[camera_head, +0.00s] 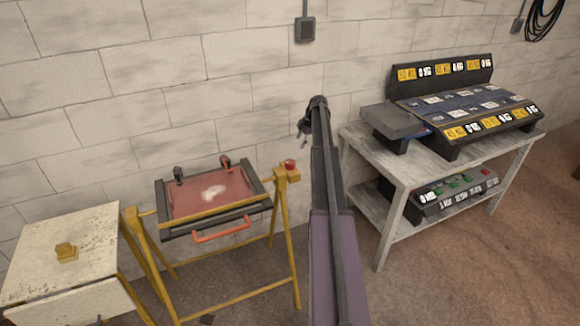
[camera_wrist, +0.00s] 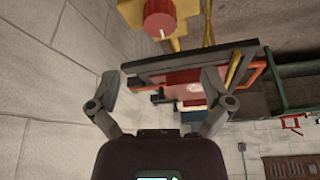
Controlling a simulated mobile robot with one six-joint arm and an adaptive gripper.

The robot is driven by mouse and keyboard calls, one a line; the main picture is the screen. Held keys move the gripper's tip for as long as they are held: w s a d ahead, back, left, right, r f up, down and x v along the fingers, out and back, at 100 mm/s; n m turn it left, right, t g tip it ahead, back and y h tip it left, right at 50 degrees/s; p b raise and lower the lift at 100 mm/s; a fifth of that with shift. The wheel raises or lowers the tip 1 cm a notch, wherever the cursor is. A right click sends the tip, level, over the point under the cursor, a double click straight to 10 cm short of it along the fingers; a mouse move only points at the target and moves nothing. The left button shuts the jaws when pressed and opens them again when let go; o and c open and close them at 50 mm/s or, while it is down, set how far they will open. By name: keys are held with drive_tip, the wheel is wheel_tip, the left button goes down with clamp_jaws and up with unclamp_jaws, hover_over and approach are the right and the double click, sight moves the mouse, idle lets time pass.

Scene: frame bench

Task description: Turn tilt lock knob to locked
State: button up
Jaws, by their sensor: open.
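The tilt lock knob (camera_head: 290,163) is red and sits on a yellow bracket at the top right of the yellow stand. In the wrist view the red knob (camera_wrist: 160,18) is at the top, with a white mark on its lower edge. My gripper (camera_head: 303,138) is above and slightly right of the knob in the head view, apart from it. In the wrist view my gripper (camera_wrist: 160,85) has its two fingers spread with nothing between them. I cannot tell the knob's setting.
The stand carries a tilted dark frame (camera_head: 258,191) with a red panel (camera_head: 190,203) and an orange handle (camera_head: 222,232). A pale side table (camera_head: 40,240) stands left. A grey workbench (camera_head: 385,155) with black racks stands right. A block wall is close behind.

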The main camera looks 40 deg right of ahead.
sight(290, 162)
drive_tip(key=shift+b+x, duration=5.05)
drive_tip(key=shift+x, duration=0.75)
drive_tip(key=shift+a, duration=0.1)
drive_tip(key=shift+s+r, duration=0.1)
drive_tip(key=c, duration=1.1)
